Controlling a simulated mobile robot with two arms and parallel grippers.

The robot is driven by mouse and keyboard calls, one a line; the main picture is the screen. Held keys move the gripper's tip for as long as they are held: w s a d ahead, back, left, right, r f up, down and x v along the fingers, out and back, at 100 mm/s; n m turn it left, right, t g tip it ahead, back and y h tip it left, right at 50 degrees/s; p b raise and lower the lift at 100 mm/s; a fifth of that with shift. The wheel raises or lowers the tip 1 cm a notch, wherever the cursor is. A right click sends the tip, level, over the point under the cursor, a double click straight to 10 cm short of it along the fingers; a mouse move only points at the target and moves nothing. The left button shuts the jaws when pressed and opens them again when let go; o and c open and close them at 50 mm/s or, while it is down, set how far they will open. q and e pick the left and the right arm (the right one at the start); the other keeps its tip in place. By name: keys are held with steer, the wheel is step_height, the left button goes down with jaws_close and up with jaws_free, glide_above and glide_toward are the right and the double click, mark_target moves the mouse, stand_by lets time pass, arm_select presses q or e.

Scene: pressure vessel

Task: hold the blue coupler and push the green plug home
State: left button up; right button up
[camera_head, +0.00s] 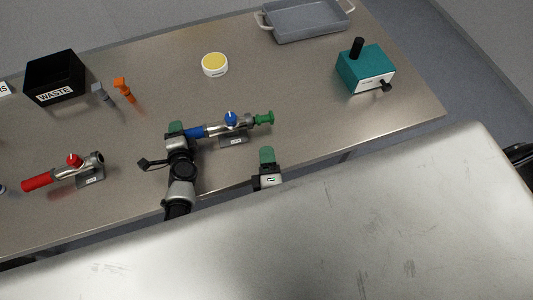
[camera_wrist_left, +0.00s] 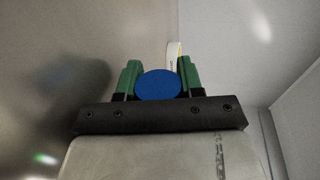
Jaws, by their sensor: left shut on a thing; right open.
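The blue coupler (camera_head: 195,132) is at the left end of a metal fitting with a blue knob (camera_head: 231,118), on a small grey stand. My left gripper (camera_head: 181,131) is shut on the coupler. In the left wrist view the coupler's round blue end (camera_wrist_left: 158,85) sits between the two green fingers of that gripper. The green plug (camera_head: 264,118) is at the right end of the fitting, its knob sticking out to the right; how deep it sits is too small to tell. My right gripper (camera_head: 267,158) is open and empty, below and apart from the plug.
A second fitting with a red coupler (camera_head: 37,182) and red knob lies at left. Behind are a black waste bin (camera_head: 55,77), orange and grey pieces, a yellow-topped tub (camera_head: 214,64), a grey tray (camera_head: 303,21) and a teal box (camera_head: 366,67). The table right of the plug is clear.

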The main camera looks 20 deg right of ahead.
arm_select(q)
steer(key=o, duration=1.2)
steer(key=shift+s, duration=0.1)
steer(key=f+v, duration=0.2)
steer(key=v, duration=0.8)
steer(key=s+f+v, duration=0.1)
steer(key=f+v, duration=0.1)
steer(key=v, duration=0.8)
steer(key=shift+s, duration=0.25)
steer(key=shift+f, duration=0.15)
